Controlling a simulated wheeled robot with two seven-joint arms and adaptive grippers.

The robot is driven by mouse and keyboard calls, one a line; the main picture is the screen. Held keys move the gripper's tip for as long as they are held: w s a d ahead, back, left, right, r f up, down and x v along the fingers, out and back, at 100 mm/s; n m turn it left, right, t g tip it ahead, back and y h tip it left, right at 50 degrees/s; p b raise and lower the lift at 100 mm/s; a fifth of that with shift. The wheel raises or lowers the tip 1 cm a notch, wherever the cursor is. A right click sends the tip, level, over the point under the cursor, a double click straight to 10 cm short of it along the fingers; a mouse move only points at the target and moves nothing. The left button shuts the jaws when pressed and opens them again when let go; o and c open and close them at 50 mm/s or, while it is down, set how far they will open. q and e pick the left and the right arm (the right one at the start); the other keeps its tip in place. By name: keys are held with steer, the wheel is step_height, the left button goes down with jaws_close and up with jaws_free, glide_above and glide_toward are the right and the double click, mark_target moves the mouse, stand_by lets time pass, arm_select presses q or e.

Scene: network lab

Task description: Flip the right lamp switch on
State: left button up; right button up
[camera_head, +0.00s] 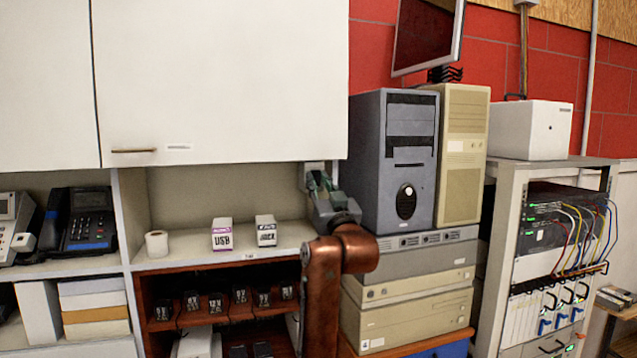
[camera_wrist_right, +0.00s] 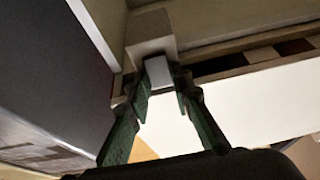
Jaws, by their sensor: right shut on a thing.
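The right lamp switch (camera_head: 313,167) is a small pale box under the wall cabinet, beside the grey computer tower. In the right wrist view the lamp switch (camera_wrist_right: 150,33) is a beige box with a small white rocker (camera_wrist_right: 157,71) at its end. My right gripper (camera_head: 318,182) reaches up to it and partly hides it in the head view. In the wrist view the green fingertips of my right gripper (camera_wrist_right: 162,85) sit on both sides of the white rocker, shut on it. Whether the switch is on cannot be told. My left gripper is not in view.
The white wall cabinet (camera_head: 225,75) hangs above the switch. The grey computer tower (camera_head: 392,165) stands close to the right of my gripper. Small boxes (camera_head: 222,234) and a paper roll (camera_head: 156,244) stand on the shelf at the left. A network rack (camera_head: 508,215) is further right.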

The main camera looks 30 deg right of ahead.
jaws_close()
steer(key=shift+s+r+g, duration=0.1)
steer(key=shift+r+g, duration=0.2)
steer(key=shift+g, duration=0.3)
steer(key=shift+r+g, duration=0.15)
steer(key=shift+g, duration=0.95)
steer(key=o, duration=0.9)
jaws_free()
steer(key=v, duration=1.2)
steer(key=shift+d, duration=0.2)
